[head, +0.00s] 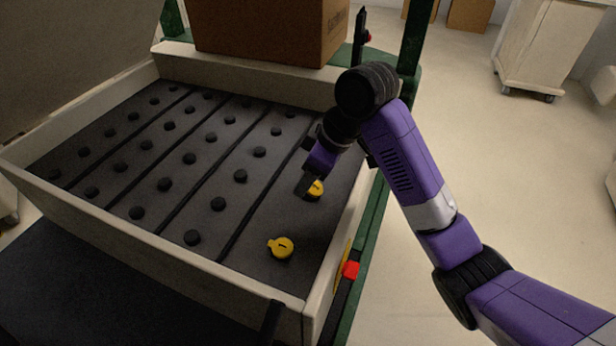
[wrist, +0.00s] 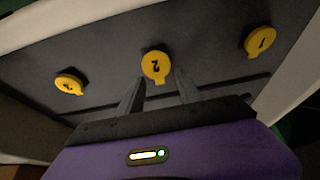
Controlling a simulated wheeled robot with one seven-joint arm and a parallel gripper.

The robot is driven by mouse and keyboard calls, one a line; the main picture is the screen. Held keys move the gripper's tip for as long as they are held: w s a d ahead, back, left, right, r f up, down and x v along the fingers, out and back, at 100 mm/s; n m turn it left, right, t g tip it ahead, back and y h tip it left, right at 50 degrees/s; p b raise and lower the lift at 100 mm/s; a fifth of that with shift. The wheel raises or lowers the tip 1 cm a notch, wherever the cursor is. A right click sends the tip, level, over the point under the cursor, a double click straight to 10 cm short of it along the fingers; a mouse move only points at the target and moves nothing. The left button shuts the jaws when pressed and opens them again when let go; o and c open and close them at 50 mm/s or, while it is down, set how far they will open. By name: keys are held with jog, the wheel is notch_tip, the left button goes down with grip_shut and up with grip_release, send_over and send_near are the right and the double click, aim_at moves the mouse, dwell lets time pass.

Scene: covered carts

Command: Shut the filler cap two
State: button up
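Three yellow round caps lie in a row on the dark panel in the wrist view. The middle one, marked 2, is filler cap two (wrist: 155,66). The right one is marked 1 (wrist: 260,41); the left one's mark (wrist: 69,85) is hard to read. My gripper (wrist: 158,84) is open and empty, its two fingertips spread just short of cap two, one towards each side. In the head view my gripper (head: 309,187) hangs over cap two (head: 317,189), hiding part of it. Cap one (head: 281,248) sits nearer the front. I cannot tell whether cap two is fully down.
The caps are in the right strip of an open cart with a pale rim (head: 150,245). Black knobs (head: 218,204) stud the other strips. A raised lid (head: 75,60) stands at left, a cardboard box (head: 265,30) behind. A red button (head: 350,270) is on the right side.

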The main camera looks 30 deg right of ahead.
grip_shut()
jog(key=shift+p, duration=0.5)
jog(key=shift+a+g+p, duration=0.15)
jog(key=shift+g+p, duration=0.15)
jog(key=shift+p, duration=0.25)
jog(key=h+p, duration=0.1)
jog(key=p, duration=0.1)
jog(key=g+p, duration=0.1)
jog(key=p, duration=0.1)
jog(key=shift+w+a+f+g+h+p, duration=0.15)
jog(key=shift+w+f+g+h+p, duration=0.15)
jog(key=shift+h, duration=0.1)
jog(key=shift+f+g+h+p, duration=0.2)
jog(key=shift+g+h+p, duration=0.15)
jog(key=shift+p, duration=0.55)
jog(key=shift+f+g+p, duration=0.25)
jog(key=shift+f+p, duration=0.1)
jog(key=shift+f, duration=0.1)
